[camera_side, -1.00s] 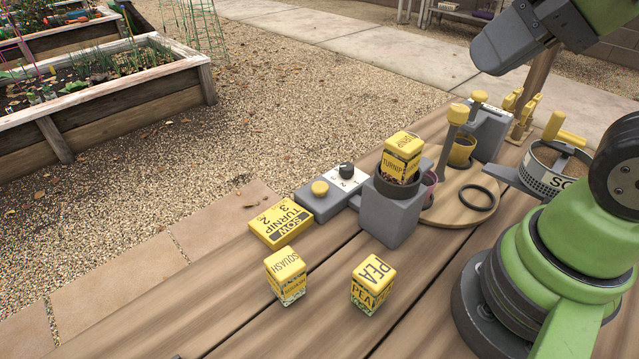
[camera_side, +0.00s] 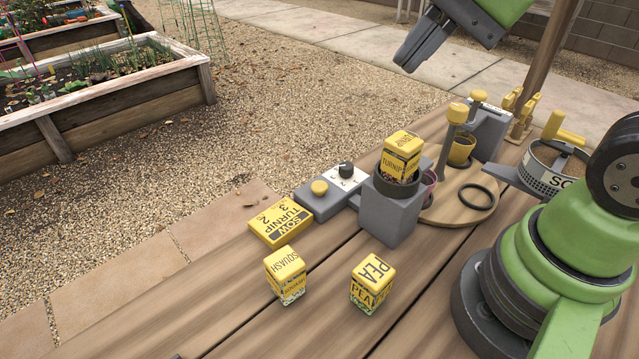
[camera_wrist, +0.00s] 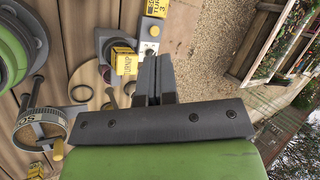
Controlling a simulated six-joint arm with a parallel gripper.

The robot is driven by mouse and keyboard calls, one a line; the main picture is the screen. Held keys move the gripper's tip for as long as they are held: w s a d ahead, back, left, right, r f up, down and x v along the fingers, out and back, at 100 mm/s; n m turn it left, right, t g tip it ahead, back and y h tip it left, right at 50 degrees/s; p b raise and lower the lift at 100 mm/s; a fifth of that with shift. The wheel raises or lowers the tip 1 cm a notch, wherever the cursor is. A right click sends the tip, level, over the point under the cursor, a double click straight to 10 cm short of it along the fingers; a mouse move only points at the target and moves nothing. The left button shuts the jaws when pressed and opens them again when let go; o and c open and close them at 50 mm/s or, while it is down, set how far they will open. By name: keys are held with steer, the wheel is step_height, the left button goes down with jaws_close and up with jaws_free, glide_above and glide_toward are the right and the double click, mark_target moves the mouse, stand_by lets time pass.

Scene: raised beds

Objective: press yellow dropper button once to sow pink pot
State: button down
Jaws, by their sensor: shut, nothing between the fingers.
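The round yellow button (camera_side: 319,187) sits on a grey box beside a white plate with a black dial (camera_side: 346,170). In the wrist view the button (camera_wrist: 154,31) is above the fingers. The grey dropper (camera_side: 393,215) holds a yellow turnip packet (camera_side: 403,150). The pink pot (camera_side: 431,180) shows only in part behind the dropper, on a round wooden board (camera_side: 447,210). My gripper (camera_side: 404,66) is shut and empty, high above and beyond the bench in the side view. Its fingers (camera_wrist: 154,80) are together in the wrist view, apart from the button.
A yellow card (camera_side: 281,223) reads "SOW TURNIP 3 2". Squash (camera_side: 286,276) and pea (camera_side: 371,284) packets stand in front. A yellow pot (camera_side: 461,151), a yellow-topped post (camera_side: 453,135), a black ring (camera_side: 477,197) and a sieve (camera_side: 548,180) are at the right.

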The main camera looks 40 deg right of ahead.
steer(key=w+f+m+g+y, duration=0.1)
steer(key=w+f+m+y, duration=0.1)
steer(key=w+f+m, duration=0.5)
steer(key=m+y, duration=0.2)
steer(key=m, duration=1.1)
glide_above(320, 183)
step_height(320, 183, down, 7)
steer(key=shift+f+n, duration=0.2)
steer(key=shift+n, duration=0.1)
steer(key=shift+f, duration=4.3)
steer(key=shift+f, duration=0.1)
steer(key=shift+f, duration=0.3)
